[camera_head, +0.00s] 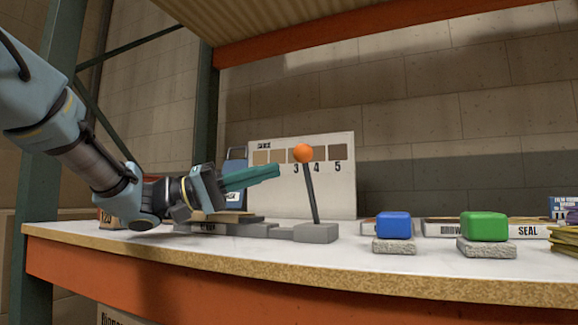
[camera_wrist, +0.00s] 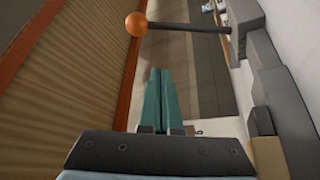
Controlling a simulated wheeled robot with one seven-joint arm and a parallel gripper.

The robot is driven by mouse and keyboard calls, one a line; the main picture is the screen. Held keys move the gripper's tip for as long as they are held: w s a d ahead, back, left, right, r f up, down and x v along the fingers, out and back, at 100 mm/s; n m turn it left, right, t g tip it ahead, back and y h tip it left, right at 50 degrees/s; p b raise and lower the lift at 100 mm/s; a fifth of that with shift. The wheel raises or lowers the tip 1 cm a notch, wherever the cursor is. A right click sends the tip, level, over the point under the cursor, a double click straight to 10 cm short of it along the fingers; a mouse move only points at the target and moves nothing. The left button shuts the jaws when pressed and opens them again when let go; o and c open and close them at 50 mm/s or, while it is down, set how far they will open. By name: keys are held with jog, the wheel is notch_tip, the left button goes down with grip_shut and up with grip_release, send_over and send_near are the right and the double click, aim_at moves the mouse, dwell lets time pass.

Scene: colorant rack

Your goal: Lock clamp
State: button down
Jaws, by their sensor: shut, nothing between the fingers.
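The clamp has a dark lever (camera_head: 311,193) with an orange ball knob (camera_head: 303,153) on top. The lever stands nearly upright, leaning slightly left, on a grey base (camera_head: 316,233) on the shelf. In the wrist view the lever (camera_wrist: 190,28) and orange knob (camera_wrist: 136,24) lie beyond my fingertips. My gripper (camera_head: 278,170) has teal fingers, shut and empty, pointing right, left of the lever and a little below the knob. The closed fingers also show in the wrist view (camera_wrist: 160,72). The fingertips appear apart from the lever. Part of the clamp behind my wrist is hidden.
A numbered board (camera_head: 345,180) stands behind the lever. A blue block (camera_head: 394,225) and a green block (camera_head: 484,226) sit on grey stands to the right. An orange beam (camera_head: 350,32) runs overhead. A green post (camera_head: 206,110) stands behind my arm.

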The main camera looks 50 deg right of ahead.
jog(key=shift+v, duration=1.95)
